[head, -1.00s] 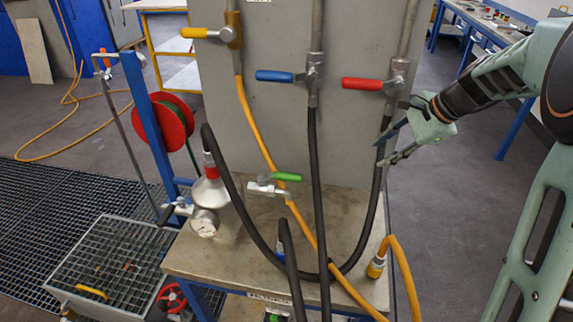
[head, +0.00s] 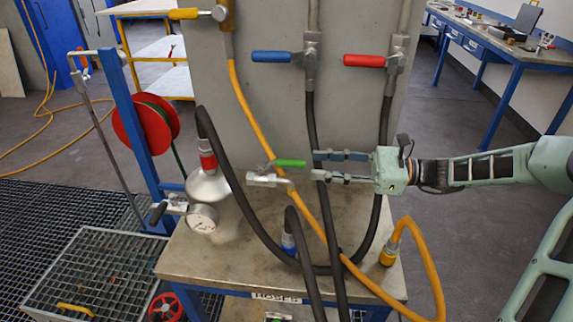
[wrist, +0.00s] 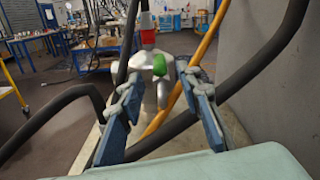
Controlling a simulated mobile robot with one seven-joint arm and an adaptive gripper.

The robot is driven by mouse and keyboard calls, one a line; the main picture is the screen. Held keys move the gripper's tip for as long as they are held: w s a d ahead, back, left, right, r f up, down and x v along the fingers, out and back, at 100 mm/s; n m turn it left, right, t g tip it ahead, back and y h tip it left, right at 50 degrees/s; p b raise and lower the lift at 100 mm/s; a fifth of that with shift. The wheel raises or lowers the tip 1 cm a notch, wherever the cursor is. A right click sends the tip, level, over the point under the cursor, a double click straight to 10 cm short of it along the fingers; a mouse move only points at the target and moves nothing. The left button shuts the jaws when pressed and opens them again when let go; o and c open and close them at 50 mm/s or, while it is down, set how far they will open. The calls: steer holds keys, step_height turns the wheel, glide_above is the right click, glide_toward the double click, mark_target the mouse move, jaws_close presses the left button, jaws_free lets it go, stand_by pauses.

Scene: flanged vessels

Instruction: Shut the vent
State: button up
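The vent valve has a green lever (head: 290,163) on a small silver body (head: 268,180), beside the silver vessel (head: 208,187) on the bench. The lever lies about level, in line with the body, its free end pointing right towards my gripper (head: 314,165). My gripper is level, its two fingers apart and empty, with the tips just right of the lever's end. In the wrist view the lever's green end (wrist: 159,64) shows beyond and between the open fingertips (wrist: 163,82). I see no contact with the lever. The vessel's lower valve parts are partly hidden.
Black hoses (head: 312,120) and an orange hose (head: 255,120) hang close around my fingers. The grey panel (head: 350,110) stands behind. Yellow, blue (head: 272,57) and red (head: 364,60) levers sit above.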

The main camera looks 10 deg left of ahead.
mark_target(289, 160)
steer(key=a, duration=0.8)
steer(key=shift+s+a, duration=0.15)
steer(key=shift+s, duration=0.1)
jaws_close()
